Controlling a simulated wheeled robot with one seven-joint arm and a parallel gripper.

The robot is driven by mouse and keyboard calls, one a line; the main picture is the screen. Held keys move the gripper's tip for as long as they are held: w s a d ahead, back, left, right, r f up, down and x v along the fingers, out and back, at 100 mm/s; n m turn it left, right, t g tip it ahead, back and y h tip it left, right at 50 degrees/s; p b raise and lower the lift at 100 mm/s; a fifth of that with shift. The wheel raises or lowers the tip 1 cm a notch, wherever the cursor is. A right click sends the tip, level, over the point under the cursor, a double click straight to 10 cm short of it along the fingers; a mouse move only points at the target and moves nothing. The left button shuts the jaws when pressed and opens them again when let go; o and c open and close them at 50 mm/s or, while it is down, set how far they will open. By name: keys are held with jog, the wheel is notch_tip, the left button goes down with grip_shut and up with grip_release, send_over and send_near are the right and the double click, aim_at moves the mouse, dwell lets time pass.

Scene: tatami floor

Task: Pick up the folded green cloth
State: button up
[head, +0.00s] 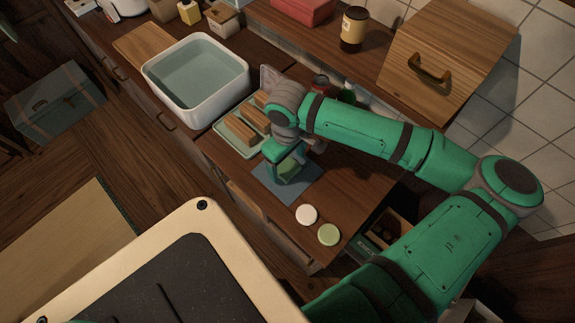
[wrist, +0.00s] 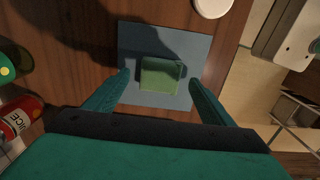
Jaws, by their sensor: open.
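The folded green cloth (wrist: 160,75) is a small square lying on a flat blue-grey mat (wrist: 140,38) on the wooden counter. In the wrist view my gripper (wrist: 161,82) is open, with one finger on each side of the cloth and a gap on both sides. In the head view my gripper (head: 285,178) is over the mat (head: 297,190). The cloth (head: 288,166) shows only in part there, behind the gripper. I cannot tell how high the fingertips are above the mat.
A white disc (head: 306,214) and a pale green disc (head: 328,235) lie near the counter's front edge. A tray (head: 230,137) of wooden blocks and a white basin (head: 196,84) stand to the left. A red bottle (wrist: 20,118) lies beside my gripper.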

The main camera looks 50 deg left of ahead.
jog(key=shift+f, duration=0.6)
jog(key=c, duration=1.2)
jog(key=shift+o, duration=0.2)
jog(key=shift+r, duration=0.1)
